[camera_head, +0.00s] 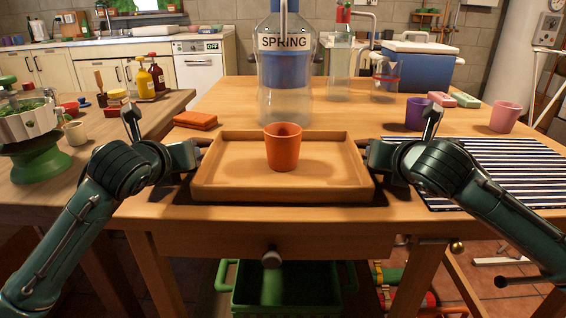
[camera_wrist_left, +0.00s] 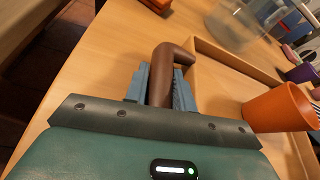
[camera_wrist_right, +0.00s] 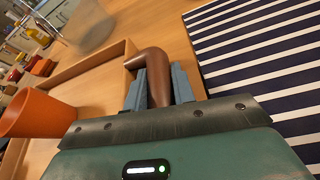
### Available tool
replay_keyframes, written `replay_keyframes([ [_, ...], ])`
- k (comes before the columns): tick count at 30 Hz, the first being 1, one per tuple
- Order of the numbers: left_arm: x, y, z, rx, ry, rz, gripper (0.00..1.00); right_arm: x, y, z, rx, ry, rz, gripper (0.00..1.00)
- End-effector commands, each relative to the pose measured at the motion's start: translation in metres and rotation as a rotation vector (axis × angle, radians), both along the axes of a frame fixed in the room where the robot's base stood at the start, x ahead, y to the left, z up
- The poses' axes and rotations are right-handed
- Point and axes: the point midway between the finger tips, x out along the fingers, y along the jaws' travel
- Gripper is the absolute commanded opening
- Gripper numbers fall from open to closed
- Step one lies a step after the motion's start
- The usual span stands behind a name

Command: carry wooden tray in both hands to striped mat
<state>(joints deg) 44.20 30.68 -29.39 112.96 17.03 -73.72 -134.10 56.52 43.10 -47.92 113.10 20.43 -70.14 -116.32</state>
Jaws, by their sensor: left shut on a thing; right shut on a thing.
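The wooden tray (camera_head: 225,190) is near the front of the wooden table, with an orange cup (camera_head: 283,148) standing upright in it. A dark shadow shows along its lower edge; I cannot tell whether it is lifted. My left gripper (camera_head: 197,154) is shut on the tray's brown left handle, seen in the left wrist view (camera_wrist_left: 162,80). My right gripper (camera_head: 366,156) is shut on the brown right handle, seen in the right wrist view (camera_wrist_right: 155,75). The striped mat (camera_head: 490,170), dark blue and white, lies flat to the right of the tray, partly behind my right arm.
A large SPRING water bottle (camera_head: 285,100) stands behind the tray. A purple cup (camera_head: 417,113) and a pink cup (camera_head: 505,117) stand behind the mat. A blue cooler (camera_head: 415,65) and glass pitcher (camera_head: 384,67) are at the back right. Orange cloth (camera_head: 195,120) lies left.

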Motion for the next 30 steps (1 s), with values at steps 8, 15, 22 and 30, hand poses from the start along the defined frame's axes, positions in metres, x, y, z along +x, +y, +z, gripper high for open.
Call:
replay_keyframes([
  [8, 0.0, 0.001, 0.0, 0.001, 0.001, 0.002, 0.0, 0.0, 0.0, 0.0, 0.0, 0.0, -0.001, 0.0],
  [15, 0.0, 0.001, 0.002, 0.001, -0.002, 0.002, 0.0, 0.0, -0.001, 0.002, 0.001, -0.003, -0.001, 0.0],
  [22, 0.0, 0.001, 0.014, 0.001, -0.002, 0.002, 0.0, 0.0, -0.001, 0.015, 0.001, -0.004, -0.001, 0.0],
  [30, 0.0, 0.001, 0.042, 0.001, -0.002, 0.002, 0.0, 0.0, -0.001, 0.043, 0.0, -0.004, -0.002, 0.0],
])
